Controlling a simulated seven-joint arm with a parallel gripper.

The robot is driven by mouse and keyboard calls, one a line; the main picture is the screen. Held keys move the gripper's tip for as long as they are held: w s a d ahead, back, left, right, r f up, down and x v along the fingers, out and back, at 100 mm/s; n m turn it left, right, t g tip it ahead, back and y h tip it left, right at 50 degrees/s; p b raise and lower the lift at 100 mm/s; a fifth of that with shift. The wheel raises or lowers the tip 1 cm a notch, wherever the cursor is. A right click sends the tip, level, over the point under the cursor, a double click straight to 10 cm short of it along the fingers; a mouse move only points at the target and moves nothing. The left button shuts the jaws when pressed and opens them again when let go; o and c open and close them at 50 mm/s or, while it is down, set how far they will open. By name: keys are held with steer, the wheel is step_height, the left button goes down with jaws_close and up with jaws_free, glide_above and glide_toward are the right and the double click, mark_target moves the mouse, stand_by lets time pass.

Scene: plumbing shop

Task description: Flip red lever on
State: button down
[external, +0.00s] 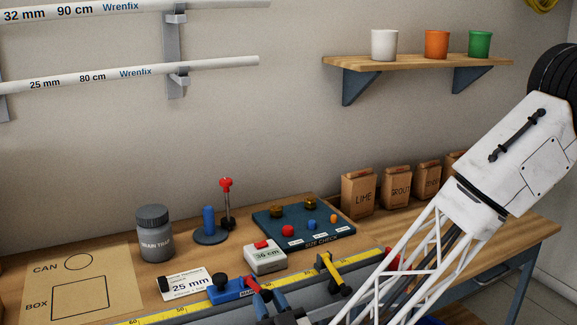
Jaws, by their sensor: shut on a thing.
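My gripper (272,295) is at the bottom edge, low over the bench and at the red lever. Its fingers are shut on the lever, though the contact is small and partly hidden by the gripper itself. The lever's lower end and pivot are not clear.
A yellow measuring strip (296,272) with a yellow-and-black clamp (330,272) runs close behind my gripper.

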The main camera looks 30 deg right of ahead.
steer(key=shift+f+t, duration=1.95)
steer(key=shift+t, duration=0.05)
steer(key=c, duration=0.9)
jaws_free()
steer(key=shift+o, duration=0.2)
steer(key=shift+s+f, duration=0.15)
steer(key=v, duration=0.7)
steer(key=shift+f, duration=0.15)
steer(key=shift+s, duration=0.15)
